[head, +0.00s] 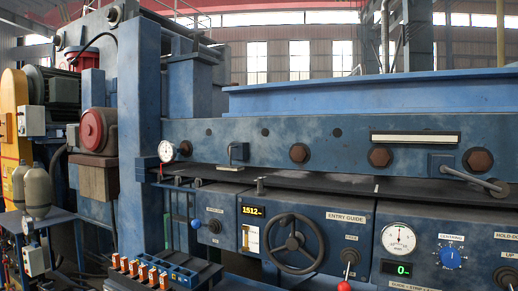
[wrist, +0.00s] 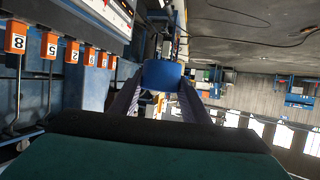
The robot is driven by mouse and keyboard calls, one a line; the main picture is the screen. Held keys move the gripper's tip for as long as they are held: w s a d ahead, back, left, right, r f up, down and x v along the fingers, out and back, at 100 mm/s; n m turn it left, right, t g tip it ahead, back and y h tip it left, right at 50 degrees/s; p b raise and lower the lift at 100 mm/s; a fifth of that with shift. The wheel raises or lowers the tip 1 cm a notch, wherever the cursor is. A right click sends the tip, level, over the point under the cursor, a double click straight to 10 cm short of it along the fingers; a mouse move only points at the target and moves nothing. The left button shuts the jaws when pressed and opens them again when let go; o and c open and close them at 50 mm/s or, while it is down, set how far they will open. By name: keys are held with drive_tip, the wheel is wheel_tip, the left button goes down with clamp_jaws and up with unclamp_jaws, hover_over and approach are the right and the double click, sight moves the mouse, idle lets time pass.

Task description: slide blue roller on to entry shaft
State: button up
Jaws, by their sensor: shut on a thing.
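My gripper (wrist: 160,86) shows in the wrist view as two dark fingers pointing away from the camera. It is shut on the blue roller (wrist: 162,74), a short blue cylinder held between the fingertips. The roller hides what lies directly beyond it. Neither my gripper nor the held roller can be made out in the head view. I cannot tell for certain which part is the entry shaft; short upright metal posts, one of them a small post (head: 260,186), stand along the machine's dark ledge in the head view.
Orange numbered blocks (head: 140,270) stand in a row at the lower left, and also show in the wrist view (wrist: 50,45). The machine front has a handwheel (head: 293,243), a blue ball knob (head: 196,223) and gauges. A thick blue column (head: 142,125) rises at left.

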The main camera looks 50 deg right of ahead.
drive_tip(key=s+d+r+n+y+p, duration=0.1)
drive_tip(key=d+r+n+y+p, duration=0.1)
drive_tip(key=d+r, duration=1)
drive_tip(key=s+d+r+n+y+p, duration=0.1)
drive_tip(key=d+r+n+y+p, duration=0.15)
drive_tip(key=d+r, duration=0.95)
drive_tip(key=s+d+r+m+h+p, duration=0.1)
drive_tip(key=s+d+r+p, duration=0.1)
drive_tip(key=s+d+r, duration=0.7)
drive_tip(key=s+d+r+m+h+p, duration=0.1)
drive_tip(key=s+d+r+p, duration=0.1)
drive_tip(key=s+d+r, duration=0.8)
drive_tip(key=d, duration=0.7)
drive_tip(key=shift+s+d+r+m, duration=0.15)
drive_tip(key=shift+d+r+m, duration=0.05)
drive_tip(key=shift+r+m, duration=0.2)
drive_tip(key=shift+s+f+h+b, duration=0.1)
drive_tip(key=shift+s+h+b, duration=0.05)
drive_tip(key=shift+h+b, duration=0.15)
